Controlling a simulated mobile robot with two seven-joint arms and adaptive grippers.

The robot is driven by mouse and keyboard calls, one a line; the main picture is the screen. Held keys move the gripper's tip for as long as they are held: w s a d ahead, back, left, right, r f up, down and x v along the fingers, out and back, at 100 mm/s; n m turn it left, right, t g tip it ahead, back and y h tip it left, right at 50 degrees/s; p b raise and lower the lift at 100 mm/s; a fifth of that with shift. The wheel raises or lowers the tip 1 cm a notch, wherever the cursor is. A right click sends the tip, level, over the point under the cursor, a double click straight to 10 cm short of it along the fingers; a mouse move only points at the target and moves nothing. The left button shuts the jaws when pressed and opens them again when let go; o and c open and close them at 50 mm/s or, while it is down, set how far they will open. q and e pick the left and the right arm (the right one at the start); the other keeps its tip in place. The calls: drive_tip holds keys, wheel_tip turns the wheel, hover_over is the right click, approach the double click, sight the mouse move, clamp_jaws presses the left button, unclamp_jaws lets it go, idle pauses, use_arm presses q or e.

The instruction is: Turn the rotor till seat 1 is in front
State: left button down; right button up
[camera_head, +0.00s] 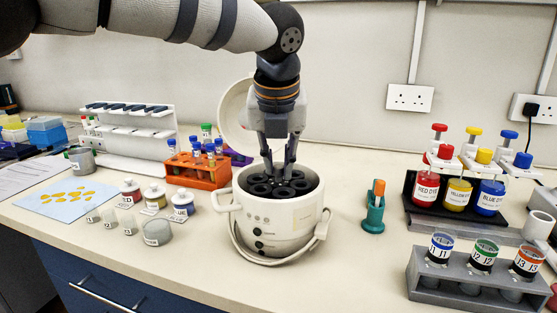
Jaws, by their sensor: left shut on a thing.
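The dark rotor (262,190) with several round seats sits inside the white centrifuge (277,222) in the middle of the bench. The centrifuge's round lid (233,108) stands open behind it. My left gripper (279,172) points straight down into the bowl, with its fingers at the rotor's middle. It is shut on a part there, most likely the rotor's hub; the fingers hide the grip itself. I cannot read seat numbers on the rotor. My right gripper does not show.
An orange tube rack (198,172) stands close left of the centrifuge, with small labelled jars (183,203) in front of it. A teal holder (373,212) stands to the right. Dye bottles (457,193) and a grey jar rack (434,283) are farther right.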

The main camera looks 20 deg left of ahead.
use_arm(q)
drive_tip(key=m+h, duration=0.1)
drive_tip(key=m, duration=0.3)
drive_tip(key=m+h, duration=0.1)
drive_tip(key=m, duration=0.1)
drive_tip(key=shift+a+h, duration=0.25)
drive_tip(key=shift+h, duration=0.05)
drive_tip(key=m, duration=0.2)
drive_tip(key=m+h, duration=0.1)
drive_tip(key=shift+w+a+f+m+g, duration=0.1)
drive_tip(key=shift+w+m+g, duration=0.05)
drive_tip(key=shift+m+g, duration=0.25)
drive_tip(key=m+g+h+b, duration=0.1)
drive_tip(key=m, duration=0.3)
drive_tip(key=shift+w+a+f, duration=0.1)
drive_tip(key=shift+w, duration=0.05)
drive_tip(key=shift+m+g+h+b, duration=0.3)
drive_tip(key=shift+m+g, duration=0.2)
drive_tip(key=shift+m, duration=0.85)
drive_tip(key=shift+m+g+h+b, duration=0.2)
drive_tip(key=shift+m+g+b, duration=0.25)
drive_tip(key=shift+m, duration=0.9)
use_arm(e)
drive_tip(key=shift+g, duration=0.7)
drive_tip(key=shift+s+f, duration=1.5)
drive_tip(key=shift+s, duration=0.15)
use_arm(q)
drive_tip(key=c, duration=1.5)
unclamp_jaws()
drive_tip(key=shift+r, duration=0.2)
